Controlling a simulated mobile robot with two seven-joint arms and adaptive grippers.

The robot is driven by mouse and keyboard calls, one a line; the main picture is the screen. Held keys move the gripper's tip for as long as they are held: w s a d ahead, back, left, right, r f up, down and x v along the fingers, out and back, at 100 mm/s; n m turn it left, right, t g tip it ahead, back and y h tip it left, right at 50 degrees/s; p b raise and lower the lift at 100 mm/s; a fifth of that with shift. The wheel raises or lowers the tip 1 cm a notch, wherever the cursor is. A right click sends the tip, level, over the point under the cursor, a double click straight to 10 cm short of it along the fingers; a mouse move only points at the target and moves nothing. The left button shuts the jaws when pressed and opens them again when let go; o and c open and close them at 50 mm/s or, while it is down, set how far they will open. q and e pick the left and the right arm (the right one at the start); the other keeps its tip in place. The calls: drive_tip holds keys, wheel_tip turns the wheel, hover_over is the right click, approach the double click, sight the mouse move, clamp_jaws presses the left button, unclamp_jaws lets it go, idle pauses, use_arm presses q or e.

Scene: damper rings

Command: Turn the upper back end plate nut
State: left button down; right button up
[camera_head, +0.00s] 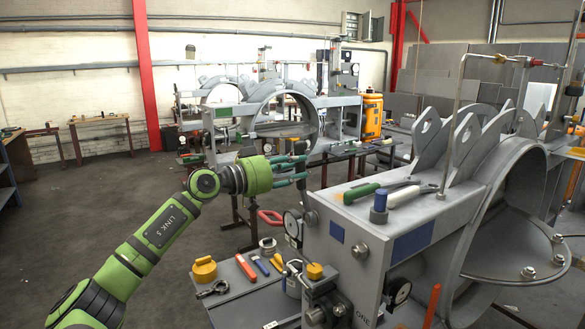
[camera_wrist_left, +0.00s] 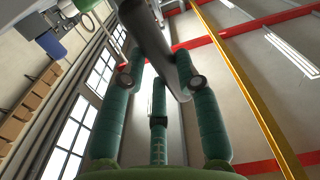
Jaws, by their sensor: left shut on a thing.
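My left gripper (camera_head: 297,170) has green-teal fingers and is just off the near left corner of the large grey housing (camera_head: 390,215). In the left wrist view its fingers (camera_wrist_left: 160,85) are closed around a grey metal piece (camera_wrist_left: 150,40), long and bar-like; I cannot tell what it is. On the housing's end plate, a round grey nut (camera_head: 310,218) sits below the gripper, apart from it. Another nut (camera_head: 361,251) is lower and to the right. The upper back nut cannot be told for certain. My right gripper is not in view.
The floor at left is free.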

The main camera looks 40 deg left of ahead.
use_arm(q)
drive_tip(key=shift+w+d+r, duration=0.1)
drive_tip(key=shift+w+r, duration=0.05)
drive_tip(key=shift+w, duration=0.15)
drive_tip(key=shift+w+d, duration=0.15)
drive_tip(key=shift+w, duration=0.2)
idle(0.3)
drive_tip(key=c, duration=0.8)
unclamp_jaws()
drive_tip(key=shift+c, duration=0.2)
drive_tip(key=shift+s, duration=0.1)
drive_tip(key=shift+c, duration=0.4)
drive_tip(key=c, duration=0.3)
